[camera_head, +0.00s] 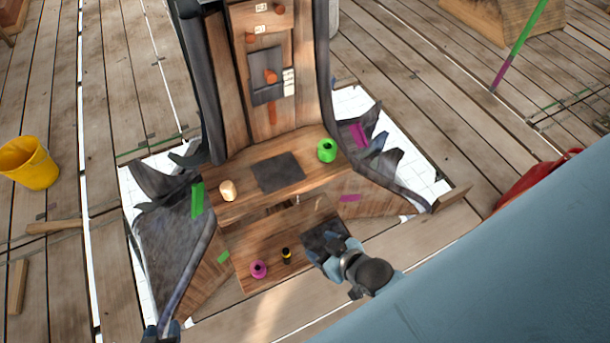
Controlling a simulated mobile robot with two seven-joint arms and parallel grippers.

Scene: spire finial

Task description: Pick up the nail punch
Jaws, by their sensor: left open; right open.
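A small upright black piece with a yellow band (286,256) stands on the lower wooden board; it may be the nail punch, but it is too small to be sure. A magenta ring-shaped piece (258,269) sits just left of it. My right gripper (346,268) is open, to the right of the black piece and apart from it, near a dark square patch (323,233) on the board. My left gripper (161,332) is at the bottom left edge, mostly cut off, open, and far from the small pieces.
The upper ledge holds a green ring-shaped piece (327,150), a pale rounded piece (228,190) and a dark square (277,172). Dark jagged side pieces (172,240) flank the boards. A yellow bucket (29,163) stands at left on the plank floor. My blue arm covers the lower right.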

